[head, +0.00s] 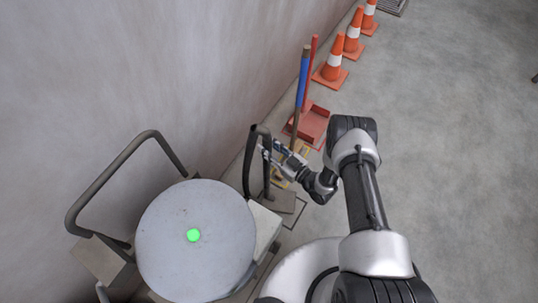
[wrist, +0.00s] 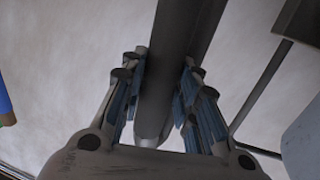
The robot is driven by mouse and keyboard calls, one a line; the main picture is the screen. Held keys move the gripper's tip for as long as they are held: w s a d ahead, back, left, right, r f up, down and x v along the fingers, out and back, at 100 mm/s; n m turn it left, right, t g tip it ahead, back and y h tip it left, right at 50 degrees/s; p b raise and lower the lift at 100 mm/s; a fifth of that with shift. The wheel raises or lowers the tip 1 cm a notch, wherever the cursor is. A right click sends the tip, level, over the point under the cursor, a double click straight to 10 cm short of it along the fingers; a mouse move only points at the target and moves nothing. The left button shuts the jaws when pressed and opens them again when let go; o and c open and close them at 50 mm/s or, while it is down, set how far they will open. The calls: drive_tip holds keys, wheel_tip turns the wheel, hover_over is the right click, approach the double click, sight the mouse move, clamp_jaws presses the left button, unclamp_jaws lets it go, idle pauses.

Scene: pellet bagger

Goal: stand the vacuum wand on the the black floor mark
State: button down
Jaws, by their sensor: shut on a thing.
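The vacuum wand (head: 248,170) is a dark tube with a bent top, standing roughly upright beside the wall in the head view. My gripper (head: 268,157) is at its upper part, fingers closed around the tube. In the wrist view the dark tube (wrist: 178,60) runs between the blue-padded fingers of my gripper (wrist: 160,105). A thin black outline on the floor, likely the black floor mark (head: 302,211), shows near the wand's lower end. The wand's foot is partly hidden, so I cannot tell whether it touches the floor.
A round grey drum top (head: 160,250) with a green dot and a tubular frame (head: 110,170) stand at the left. A red dustpan (head: 311,124), a blue-handled broom (head: 302,80) and orange cones (head: 331,62) line the wall. Open floor is at right.

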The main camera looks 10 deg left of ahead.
wheel_tip(320, 180, down, 4)
drive_tip(key=shift+f+b, duration=0.15)
drive_tip(key=shift+b, duration=0.75)
drive_tip(key=c, duration=1.2)
unclamp_jaws()
drive_tip(key=p+v, duration=0.2)
drive_tip(key=v, duration=1)
drive_tip(key=shift+p, duration=0.35)
